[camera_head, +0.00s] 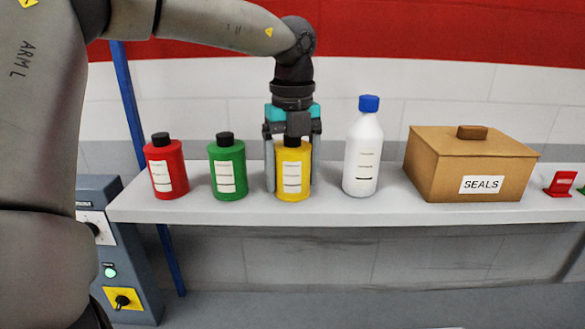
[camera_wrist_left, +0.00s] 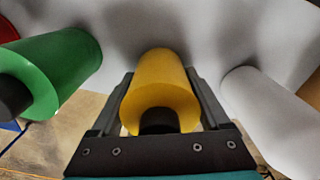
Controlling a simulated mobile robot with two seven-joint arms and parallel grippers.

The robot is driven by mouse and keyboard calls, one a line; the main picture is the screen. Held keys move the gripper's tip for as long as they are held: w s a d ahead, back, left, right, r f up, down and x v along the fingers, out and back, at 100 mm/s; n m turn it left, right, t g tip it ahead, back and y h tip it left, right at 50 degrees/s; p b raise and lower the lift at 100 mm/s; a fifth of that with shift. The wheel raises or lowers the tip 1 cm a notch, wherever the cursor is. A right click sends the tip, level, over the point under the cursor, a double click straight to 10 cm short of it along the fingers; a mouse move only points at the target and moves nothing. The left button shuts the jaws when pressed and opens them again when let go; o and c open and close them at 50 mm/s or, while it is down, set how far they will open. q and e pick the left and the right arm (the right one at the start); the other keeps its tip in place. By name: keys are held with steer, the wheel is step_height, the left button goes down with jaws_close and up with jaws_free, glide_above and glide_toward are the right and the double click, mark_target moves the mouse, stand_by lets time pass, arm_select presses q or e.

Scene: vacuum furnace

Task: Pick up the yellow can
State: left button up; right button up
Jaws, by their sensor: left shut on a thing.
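The yellow can (camera_head: 293,174) stands upright on the grey shelf, between the green can and the white bottle. My right gripper is not in view.
On the shelf (camera_head: 390,208), a red can (camera_head: 166,172) and a green can (camera_head: 227,171) stand left. A white bottle (camera_head: 362,155) with a blue cap and a brown SEALS box (camera_head: 470,165) stand right. A small red item (camera_head: 560,183) lies farther right.

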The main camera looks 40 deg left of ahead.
arm_select(q)
jaws_close()
steer(key=shift+r, duration=0.15)
steer(key=shift+r, duration=0.7)
step_height(320, 180, up, 18)
steer(key=p, duration=0.2)
steer(key=shift+r, duration=0.2)
